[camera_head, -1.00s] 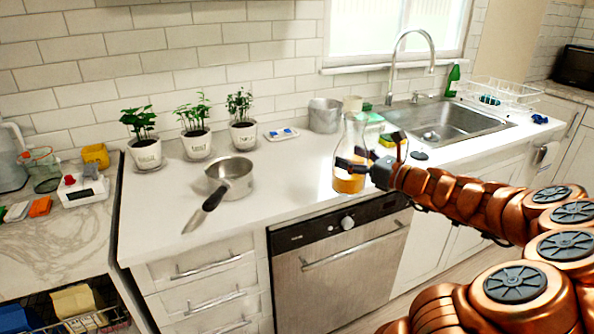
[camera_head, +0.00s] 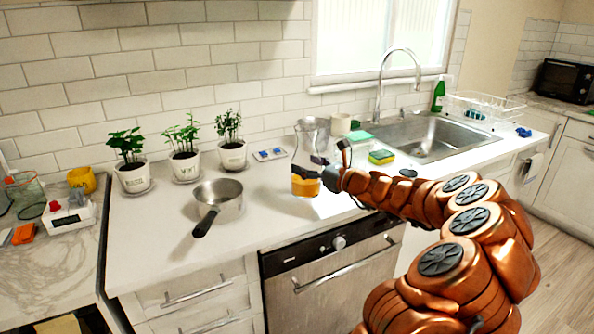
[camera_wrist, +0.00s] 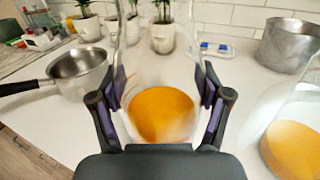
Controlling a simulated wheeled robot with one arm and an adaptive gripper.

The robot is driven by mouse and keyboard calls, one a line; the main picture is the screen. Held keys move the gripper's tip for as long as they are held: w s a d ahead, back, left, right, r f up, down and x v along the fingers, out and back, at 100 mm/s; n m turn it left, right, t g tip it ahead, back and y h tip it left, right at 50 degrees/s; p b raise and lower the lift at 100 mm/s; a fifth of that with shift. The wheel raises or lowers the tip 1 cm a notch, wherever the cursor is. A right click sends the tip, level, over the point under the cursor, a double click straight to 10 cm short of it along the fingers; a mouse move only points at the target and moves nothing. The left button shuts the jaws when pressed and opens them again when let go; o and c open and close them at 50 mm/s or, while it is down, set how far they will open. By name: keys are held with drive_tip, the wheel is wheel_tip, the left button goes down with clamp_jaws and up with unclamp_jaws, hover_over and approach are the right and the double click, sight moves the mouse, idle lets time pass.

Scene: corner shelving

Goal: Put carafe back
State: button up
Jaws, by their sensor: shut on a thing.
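The carafe (camera_head: 306,184) is clear glass with orange liquid in its lower part. It is upright over the white counter, near the front edge above the dishwasher. My gripper (camera_head: 322,170) reaches it from the right and is shut on its body. In the wrist view the carafe (camera_wrist: 160,112) stands between the two fingers of my gripper (camera_wrist: 163,90), one on each side. I cannot tell whether its base touches the counter. A second glass shape with orange (camera_wrist: 293,148) shows at the right edge of the wrist view, partly cut off.
A saucepan (camera_head: 219,198) stands left of the carafe, its black handle pointing forward. Several potted plants (camera_head: 184,165) line the wall. A metal pot (camera_head: 316,128), a yellow-green sponge (camera_head: 382,157) and the sink (camera_head: 428,138) are behind and right. Bare counter (camera_head: 262,187) lies between saucepan and carafe.

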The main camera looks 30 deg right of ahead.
sight(299, 160)
drive_tip(key=shift+d+x, duration=0.15)
drive_tip(key=shift+x, duration=0.75)
drive_tip(key=shift+d+x, duration=0.2)
drive_tip(key=shift+x, duration=0.75)
drive_tip(key=shift+w+f+p, duration=0.2)
drive_tip(key=shift+f+p, duration=0.05)
drive_tip(key=shift+f, duration=0.65)
drive_tip(key=shift+w+f+p, duration=0.2)
drive_tip(key=shift+f, duration=0.7)
drive_tip(key=shift+a+f, duration=0.1)
drive_tip(key=shift+f, duration=0.05)
drive_tip(key=o, duration=1.8)
drive_tip(key=b+v, duration=0.1)
drive_tip(key=v, duration=1.1)
